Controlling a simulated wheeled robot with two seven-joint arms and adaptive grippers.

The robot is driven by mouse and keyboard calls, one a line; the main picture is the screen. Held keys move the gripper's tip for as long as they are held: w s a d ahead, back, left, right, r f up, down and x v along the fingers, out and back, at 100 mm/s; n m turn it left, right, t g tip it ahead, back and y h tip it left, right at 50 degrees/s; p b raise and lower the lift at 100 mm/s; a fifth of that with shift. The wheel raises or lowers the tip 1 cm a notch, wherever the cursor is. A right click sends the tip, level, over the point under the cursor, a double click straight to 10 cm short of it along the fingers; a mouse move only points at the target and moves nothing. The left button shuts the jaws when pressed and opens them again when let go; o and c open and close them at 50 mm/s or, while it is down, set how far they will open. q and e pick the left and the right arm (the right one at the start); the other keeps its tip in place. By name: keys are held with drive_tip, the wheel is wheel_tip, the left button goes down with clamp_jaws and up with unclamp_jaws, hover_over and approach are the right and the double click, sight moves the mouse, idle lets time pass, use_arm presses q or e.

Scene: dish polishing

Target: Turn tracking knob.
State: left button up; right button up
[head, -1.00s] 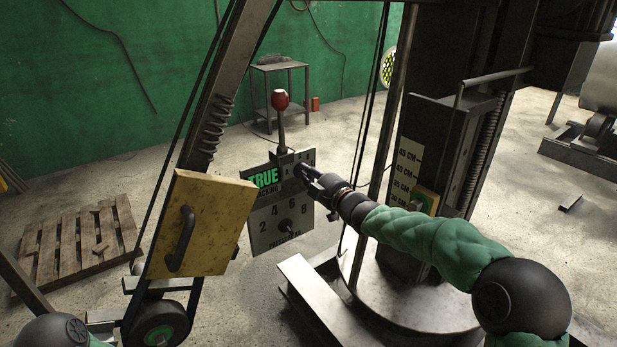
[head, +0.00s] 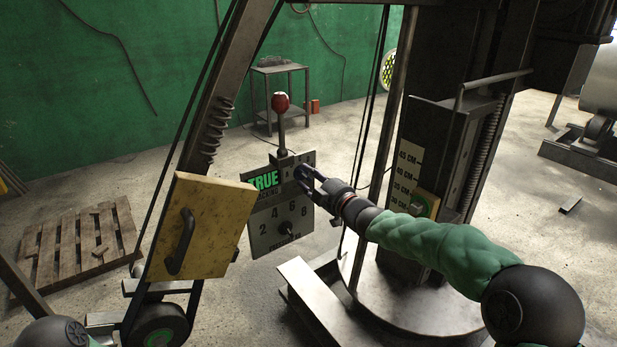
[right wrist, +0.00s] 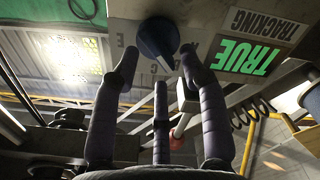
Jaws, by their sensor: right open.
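In the head view the knob (head: 301,172) sits on the panel (head: 262,240), right of the green TRUE label. My right gripper (head: 308,182) is open in front of the knob. In the right wrist view its fingers (right wrist: 155,75) are spread, with the knob between and beyond the fingertips and nothing held. The left gripper is outside the head view.
A lever with a red ball (head: 281,102) rises above the panel. A lower pressure knob (head: 286,228) stands out from the panel. A yellow box with a handle (head: 215,215) is to the left, and a dark machine column (head: 410,130) is to the right.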

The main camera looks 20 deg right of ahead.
drive_tip(key=v, duration=1)
drive_tip(key=shift+s, duration=0.35)
drive_tip(key=shift+d, duration=0.1)
drive_tip(key=s+a+f+m+g+h, duration=0.1)
drive_tip(key=s+a+f+m+g, duration=0.15)
drive_tip(key=f, duration=0.95)
drive_tip(key=s+a+f+m+g, duration=0.1)
drive_tip(key=a+f+m+g, duration=0.2)
drive_tip(key=f, duration=0.8)
drive_tip(key=s+a+f+m+g+h, duration=0.15)
drive_tip(key=f+m, duration=0.25)
drive_tip(key=f, duration=0.8)
drive_tip(key=s+a+f+m+g, duration=0.2)
drive_tip(key=s+a+f+g, duration=0.1)
drive_tip(key=s+f, duration=0.6)
drive_tip(key=s+a+f+m+g+p, duration=0.1)
drive_tip(key=s+a+f+m+g, duration=0.2)
drive_tip(key=s, duration=1.3)
wheel_tip(320, 180, down, 7)
drive_tip(key=a+g, duration=0.1)
drive_tip(key=g, duration=0.2)
drive_tip(key=shift+s+a+r+g, duration=0.2)
drive_tip(key=shift+s+g, duration=0.1)
drive_tip(key=shift+s, duration=0.1)
drive_tip(key=shift+c, duration=0.5)
